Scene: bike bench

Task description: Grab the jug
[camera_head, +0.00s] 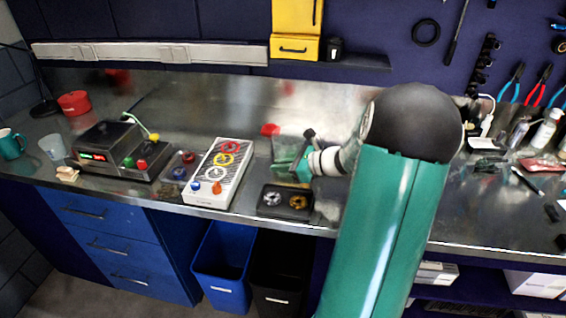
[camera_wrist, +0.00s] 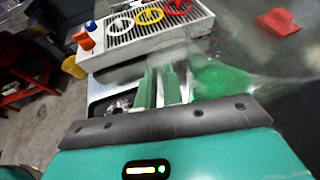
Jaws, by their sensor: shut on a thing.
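A clear, see-through jug (camera_head: 284,152) stands at the middle of the steel bench in the head view, just left of my gripper (camera_head: 303,167). Its outline is faint against the metal. In the wrist view the clear jug (camera_wrist: 235,76) spreads out ahead and to the right of my gripper (camera_wrist: 165,85), whose green fingers are close together. My gripper is shut on the jug, at its near left side. The exact part between the fingers is blurred, and I cannot tell if the jug touches the bench.
A white panel with coloured rings (camera_head: 219,174) lies left of the jug. A black tray with two round parts (camera_head: 286,202) sits in front, near the bench edge. A red object (camera_head: 270,130) is behind. A black device (camera_head: 112,147) stands farther left.

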